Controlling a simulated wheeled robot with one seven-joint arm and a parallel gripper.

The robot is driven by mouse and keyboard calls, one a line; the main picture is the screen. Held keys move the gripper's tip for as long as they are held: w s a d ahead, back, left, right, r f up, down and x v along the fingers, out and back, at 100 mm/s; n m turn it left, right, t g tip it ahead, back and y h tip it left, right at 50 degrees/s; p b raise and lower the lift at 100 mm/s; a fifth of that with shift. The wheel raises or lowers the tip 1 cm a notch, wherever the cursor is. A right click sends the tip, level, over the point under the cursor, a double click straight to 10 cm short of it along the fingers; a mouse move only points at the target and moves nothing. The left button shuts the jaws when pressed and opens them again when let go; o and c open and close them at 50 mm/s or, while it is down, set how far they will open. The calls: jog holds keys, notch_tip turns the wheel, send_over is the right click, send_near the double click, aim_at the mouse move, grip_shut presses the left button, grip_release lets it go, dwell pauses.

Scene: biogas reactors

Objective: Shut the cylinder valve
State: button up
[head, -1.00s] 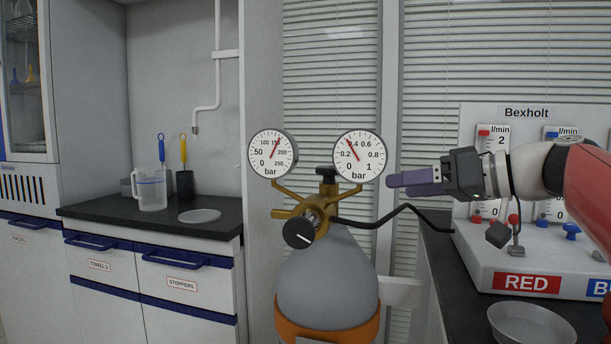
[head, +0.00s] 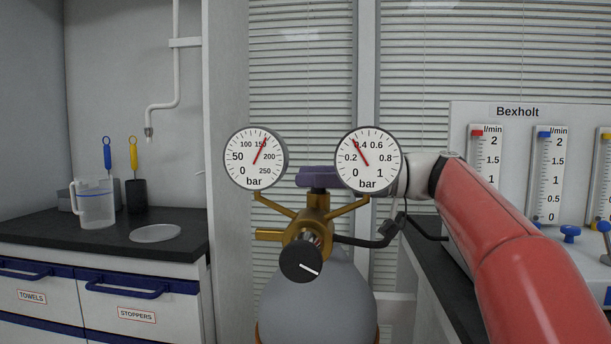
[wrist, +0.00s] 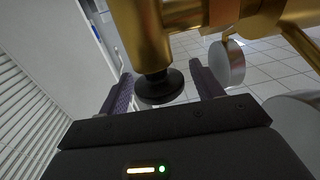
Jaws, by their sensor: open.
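The grey gas cylinder (head: 318,305) stands upright in front of me with a brass valve and regulator (head: 312,222) on top. The cylinder valve's black handwheel (wrist: 160,88) shows in the wrist view, between the two purple fingers of my gripper (wrist: 163,90). The fingers are apart, with a visible gap on the left; contact on the right is hard to judge. In the head view my gripper (head: 318,177) is at the valve top, between the two gauges, and mostly hides the handwheel. A black regulator knob (head: 301,258) with a white mark faces me lower down.
The left gauge (head: 255,158) reads about 160 bar and the right gauge (head: 367,160) about 0.4 bar; both stand close to my gripper. A black hose (head: 370,241) runs right. The flowmeter panel (head: 520,112) is at right, a counter with a jug (head: 95,205) at left.

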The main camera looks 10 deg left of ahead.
jog(key=shift+s+a, duration=0.1)
jog(key=shift+a, duration=0.6)
jog(key=c, duration=0.9)
jog(key=shift+c, duration=0.2)
jog(key=shift+f+t+b, duration=0.1)
jog(key=shift+t+b, duration=0.3)
